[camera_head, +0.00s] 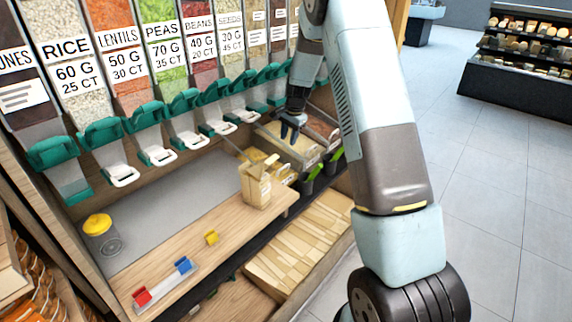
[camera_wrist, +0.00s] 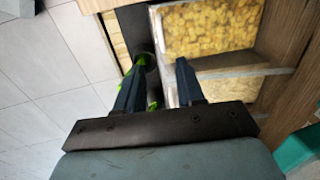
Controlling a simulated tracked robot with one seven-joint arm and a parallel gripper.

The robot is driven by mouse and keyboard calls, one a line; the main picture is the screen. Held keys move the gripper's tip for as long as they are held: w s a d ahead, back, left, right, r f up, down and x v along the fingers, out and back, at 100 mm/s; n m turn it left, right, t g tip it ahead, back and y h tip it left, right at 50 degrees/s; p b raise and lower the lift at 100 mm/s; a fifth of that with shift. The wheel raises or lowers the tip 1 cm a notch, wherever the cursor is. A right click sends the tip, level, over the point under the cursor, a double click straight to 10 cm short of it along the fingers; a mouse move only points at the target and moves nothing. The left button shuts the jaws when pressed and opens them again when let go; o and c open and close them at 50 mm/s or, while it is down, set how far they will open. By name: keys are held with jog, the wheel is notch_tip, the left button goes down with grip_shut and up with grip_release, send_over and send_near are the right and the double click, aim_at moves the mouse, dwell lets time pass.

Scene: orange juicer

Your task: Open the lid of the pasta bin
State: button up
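The bin with yellow pasta pieces (camera_wrist: 207,30) is at the top of the wrist view, under what looks like a clear cover; it seems closed. In the wrist view the fingertips lie below the pasta bin's lower left corner. In the head view my gripper (camera_head: 290,132) points down over the bin row. I cannot tell whether it touches anything.
A bin with pale flakes (camera_wrist: 228,88) is beside the pasta bin. Green scoops (camera_head: 334,157) sit in dark holders along the bin fronts. A paper bag (camera_head: 257,188) stands on the wooden counter (camera_head: 215,258). Dispensers with teal parts (camera_head: 182,103) line the back. Open floor lies right.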

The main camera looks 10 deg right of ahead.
aim_at(283, 168)
jog(key=f, duration=0.5)
jog(key=w+a+f, duration=0.1)
jog(key=f, duration=0.3)
jog(key=w+f, duration=0.1)
jog(key=f, duration=0.4)
jog(key=shift+w+a+f, duration=0.25)
jog(key=shift+a+f, duration=0.05)
jog(key=shift+f, duration=0.05)
grip_shut()
